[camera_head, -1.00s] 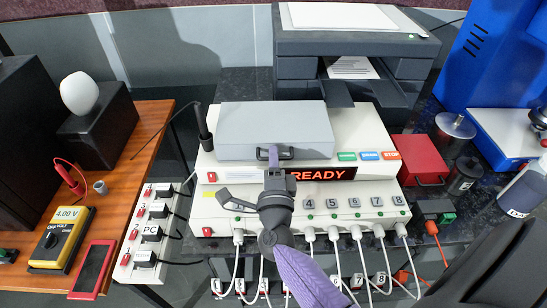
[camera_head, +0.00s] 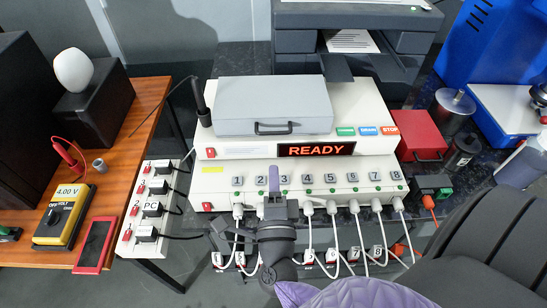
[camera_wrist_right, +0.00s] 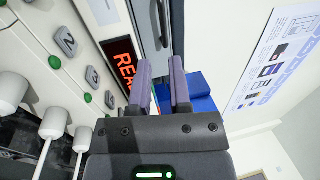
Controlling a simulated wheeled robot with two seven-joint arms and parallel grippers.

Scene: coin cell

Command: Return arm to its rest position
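My right gripper (camera_head: 274,178) hangs in front of the numbered button row of the white tester (camera_head: 228,180), pointing away from me. In the right wrist view its two purple fingers (camera_wrist_right: 162,70) stand apart with nothing between them. The fingertips are clear of the handle (camera_head: 273,129) on the grey lid (camera_head: 275,102); the lid is down. The display reads READY (camera_head: 316,150). My right forearm comes in from the bottom. My left gripper is not in view.
White cables (camera_head: 308,232) hang along the tester's front, close to my right wrist. A red box (camera_head: 421,136) and metal cylinders stand to the right. A multimeter (camera_head: 65,215) and phone (camera_head: 95,245) lie on the wooden table at left. A printer (camera_head: 350,40) is behind.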

